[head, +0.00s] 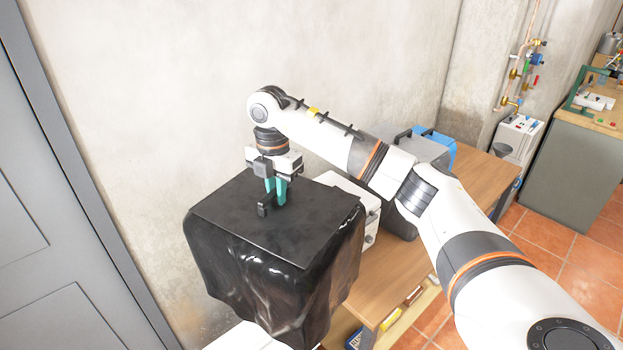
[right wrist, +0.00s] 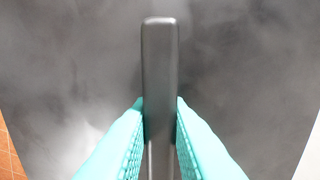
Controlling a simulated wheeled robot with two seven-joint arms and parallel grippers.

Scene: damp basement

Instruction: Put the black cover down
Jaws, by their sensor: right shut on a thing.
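The black cover (head: 275,262) has a flat square top and glossy draped sides that hang down in folds. It is at the centre left of the head view. A black upright handle (head: 263,208) stands on its top. My right gripper (head: 276,190) is shut on this handle from above, with its teal fingers on either side. In the right wrist view the fingers press on both sides of the dark handle (right wrist: 160,75), and the cover's dark top (right wrist: 70,70) fills most of the background. What is under the cover is hidden. My left gripper is not in view.
A wooden workbench (head: 398,262) runs behind and right of the cover. On it are a white device (head: 345,182) and a grey and blue case (head: 425,150). A concrete wall (head: 150,80) is behind, a grey door (head: 60,220) at left. Tiled floor (head: 545,240) shows at right.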

